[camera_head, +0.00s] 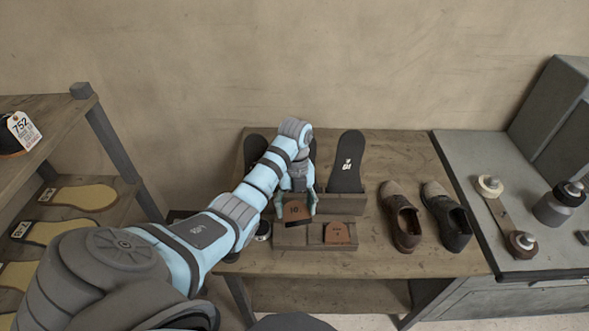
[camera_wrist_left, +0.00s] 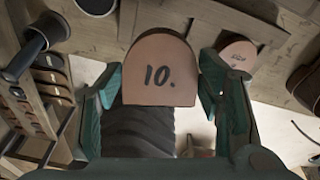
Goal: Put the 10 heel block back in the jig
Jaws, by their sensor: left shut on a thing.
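The brown heel block marked 10 (camera_head: 294,211) is between the fingers of my left gripper (camera_head: 297,207), which is shut on it. In the left wrist view the block (camera_wrist_left: 158,72) stands with its rounded end up and its number facing the camera, a green finger on each side. I cannot tell whether the held block touches the jig. My right gripper is not in view.
Dark sole forms (camera_head: 346,163) stand in a holder (camera_head: 343,204) behind the jig. A brown shoe (camera_head: 400,216) and a black shoe (camera_head: 446,216) stand to the right. A shelf with yellow soles (camera_head: 84,196) is at left, a grey machine bench (camera_head: 470,150) at right.

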